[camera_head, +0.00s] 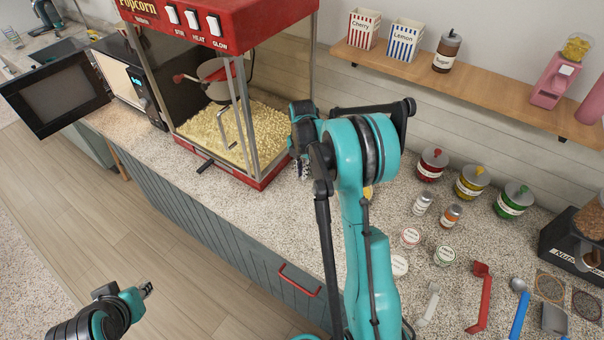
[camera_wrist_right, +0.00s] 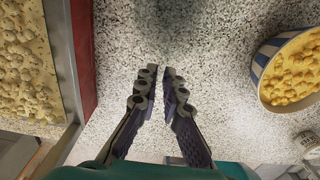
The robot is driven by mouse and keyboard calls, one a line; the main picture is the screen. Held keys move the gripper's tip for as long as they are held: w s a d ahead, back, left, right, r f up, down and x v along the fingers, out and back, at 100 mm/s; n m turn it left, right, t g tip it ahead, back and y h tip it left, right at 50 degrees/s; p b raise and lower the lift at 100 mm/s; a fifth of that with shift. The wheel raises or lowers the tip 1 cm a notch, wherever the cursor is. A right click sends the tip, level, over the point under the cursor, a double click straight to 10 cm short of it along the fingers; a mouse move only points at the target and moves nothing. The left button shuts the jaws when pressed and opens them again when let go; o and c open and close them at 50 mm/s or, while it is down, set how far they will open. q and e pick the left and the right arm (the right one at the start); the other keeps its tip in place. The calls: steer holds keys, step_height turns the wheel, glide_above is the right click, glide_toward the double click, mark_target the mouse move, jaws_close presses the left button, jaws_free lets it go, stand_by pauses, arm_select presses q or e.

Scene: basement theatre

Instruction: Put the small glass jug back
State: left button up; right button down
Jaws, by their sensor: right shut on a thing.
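My right gripper (camera_head: 303,168) is over the counter, just right of the popcorn machine, partly hidden by its own arm. In the right wrist view its two dark fingers (camera_wrist_right: 166,75) are close together over the speckled counter, with only a narrow gap. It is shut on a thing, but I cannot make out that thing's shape. I cannot pick out the small glass jug in either view. A small clear glass vessel (camera_head: 12,38) stands far left by the sink; I cannot tell what it is. My left gripper (camera_head: 146,290) is low at the left, over the floor.
The red popcorn machine (camera_head: 225,110) stands left of my right arm. A blue-striped tub of popcorn (camera_wrist_right: 262,65) is right of the fingers. Lidded jars (camera_head: 470,183), small tins (camera_head: 410,237) and a red scoop (camera_head: 479,300) occupy the right counter. A wooden shelf (camera_head: 480,88) hangs above.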

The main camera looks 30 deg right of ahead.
steer(key=shift+f, duration=0.3)
steer(key=shift+r, duration=0.1)
steer(key=c, duration=2.1)
jaws_free()
steer(key=shift+f, duration=0.25)
steer(key=o, duration=0.4)
steer(key=shift+r, duration=0.2)
